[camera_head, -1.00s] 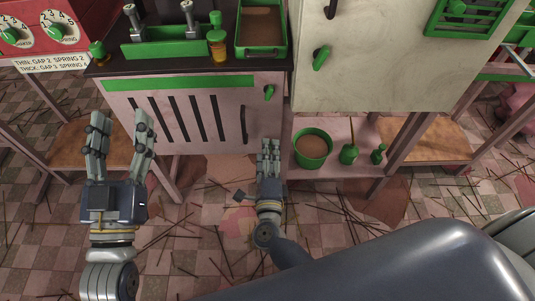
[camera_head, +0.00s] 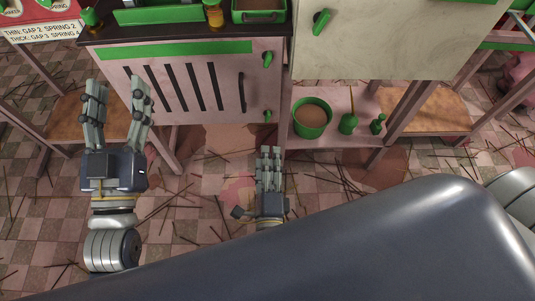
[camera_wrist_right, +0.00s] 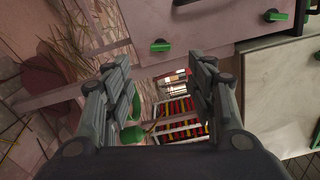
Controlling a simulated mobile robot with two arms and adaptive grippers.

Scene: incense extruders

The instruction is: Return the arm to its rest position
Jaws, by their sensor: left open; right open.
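My left gripper (camera_head: 116,100) is at the left of the head view, its two fingers spread and empty, in front of the pink slatted cabinet (camera_head: 190,95). My right gripper (camera_head: 268,160) is lower and near the middle of the head view, below the cabinet's right edge. In the right wrist view its fingers (camera_wrist_right: 160,95) stand wide apart with nothing between them. Neither gripper holds anything. My large dark arm link covers the bottom of the head view and hides part of the right arm.
A green pot (camera_head: 311,118) and small green bottles (camera_head: 348,123) stand on a low pink shelf right of my right gripper. A cream cabinet (camera_head: 385,45) is above. Thin sticks litter the tiled floor (camera_head: 35,235). In the wrist view, a rack with red and yellow items (camera_wrist_right: 180,115) shows.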

